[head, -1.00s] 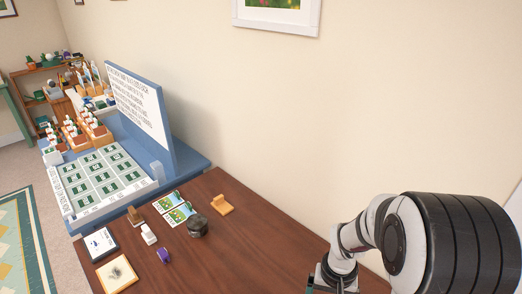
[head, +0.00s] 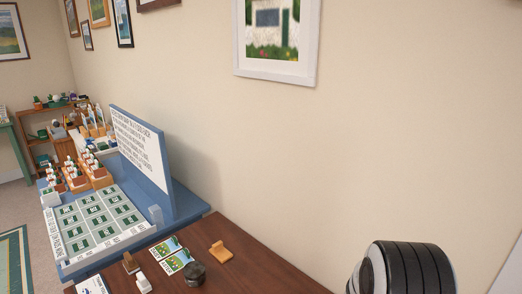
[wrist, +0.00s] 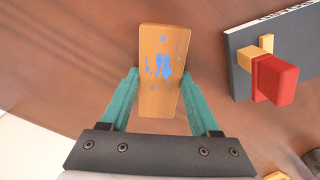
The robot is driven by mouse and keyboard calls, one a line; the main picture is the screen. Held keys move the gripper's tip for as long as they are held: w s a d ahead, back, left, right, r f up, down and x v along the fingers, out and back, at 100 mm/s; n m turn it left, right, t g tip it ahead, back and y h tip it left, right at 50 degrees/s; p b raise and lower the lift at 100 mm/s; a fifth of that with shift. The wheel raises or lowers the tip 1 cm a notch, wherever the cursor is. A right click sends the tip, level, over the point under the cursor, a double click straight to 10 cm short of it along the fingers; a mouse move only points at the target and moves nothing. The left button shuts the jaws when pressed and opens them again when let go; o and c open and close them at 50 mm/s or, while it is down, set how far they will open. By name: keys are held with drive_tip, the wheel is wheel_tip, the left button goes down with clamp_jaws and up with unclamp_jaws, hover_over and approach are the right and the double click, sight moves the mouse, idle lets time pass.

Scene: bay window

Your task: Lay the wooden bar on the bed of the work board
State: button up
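The wooden bar (wrist: 160,100), orange-brown with blue paint spots, lies between the two teal fingers of my gripper (wrist: 160,75) in the wrist view. The fingertips meet its two sides, so the gripper looks shut on it. The bar points away from the gripper, over the brown table. To its right is a dark grey board (wrist: 238,62) with a pale printed edge, carrying a yellow post and a red block (wrist: 275,80); it appears to be the work board. The bar is apart from it. The head view shows neither bar nor gripper, only my arm at the lower right.
The brown table (head: 240,275) holds picture cards (head: 172,255), a dark round pot (head: 195,274) and a small wooden stand (head: 220,251). A blue station (head: 185,205) with an upright sign stands behind. In the wrist view, bare tabletop (wrist: 80,70) lies left of the bar.

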clamp_jaws()
drive_tip(key=shift+r, duration=0.35)
drive_tip(key=shift+r, duration=0.35)
drive_tip(key=shift+r, duration=1.8)
